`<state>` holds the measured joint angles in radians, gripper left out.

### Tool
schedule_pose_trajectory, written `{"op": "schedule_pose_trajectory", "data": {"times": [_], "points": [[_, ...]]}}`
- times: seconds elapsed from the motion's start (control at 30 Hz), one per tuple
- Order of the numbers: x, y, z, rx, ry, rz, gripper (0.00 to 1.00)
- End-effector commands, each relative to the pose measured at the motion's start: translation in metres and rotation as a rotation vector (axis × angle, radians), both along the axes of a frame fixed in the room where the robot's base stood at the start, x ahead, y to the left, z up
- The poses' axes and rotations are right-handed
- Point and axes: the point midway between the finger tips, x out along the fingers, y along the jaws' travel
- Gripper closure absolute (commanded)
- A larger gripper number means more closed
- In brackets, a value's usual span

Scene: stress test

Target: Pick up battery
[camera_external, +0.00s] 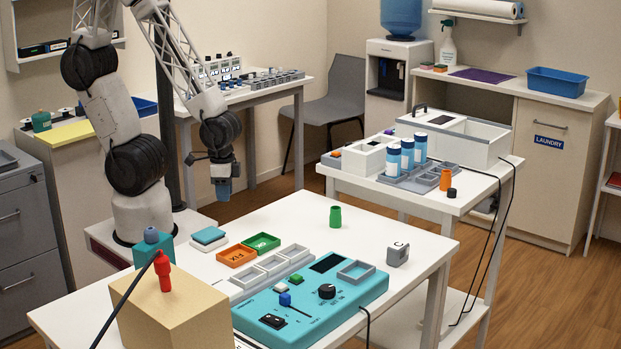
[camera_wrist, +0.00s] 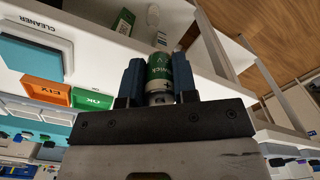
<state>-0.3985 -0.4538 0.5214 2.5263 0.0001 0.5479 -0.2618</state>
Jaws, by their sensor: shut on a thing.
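My gripper (camera_external: 222,187) hangs from the arm in the upper middle of the external view, apart from the white table. In the wrist view, its two blue fingers (camera_wrist: 159,70) are closed on the sides of a battery (camera_wrist: 160,72). The battery is a short cylinder with a green wrapper, pale lettering and a metallic end towards the camera. I cannot make out the battery in the external view, where the fingers hide it.
The white table (camera_external: 385,235) holds an orange FIX tray (camera_external: 237,256), a green OK tray (camera_external: 262,243), a teal tester (camera_external: 345,300), a green tapered cylinder (camera_external: 335,216) and a grey block (camera_external: 397,254). A cardboard box (camera_external: 175,315) stands at the front left.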

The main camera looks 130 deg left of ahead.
Motion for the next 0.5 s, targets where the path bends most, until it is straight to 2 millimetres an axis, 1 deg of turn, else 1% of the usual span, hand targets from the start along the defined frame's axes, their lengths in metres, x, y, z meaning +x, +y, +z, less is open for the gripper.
{"op": "schedule_pose_trajectory", "data": {"times": [0.1, 0.2, 0.5], "points": [[-0.008, -0.003, 0.001, 0.001, -0.001, 0.000, 0.97], [-0.013, -0.005, 0.002, 0.001, -0.001, 0.000, 0.97], [-0.017, -0.007, 0.002, 0.001, -0.001, 0.000, 0.97]]}}
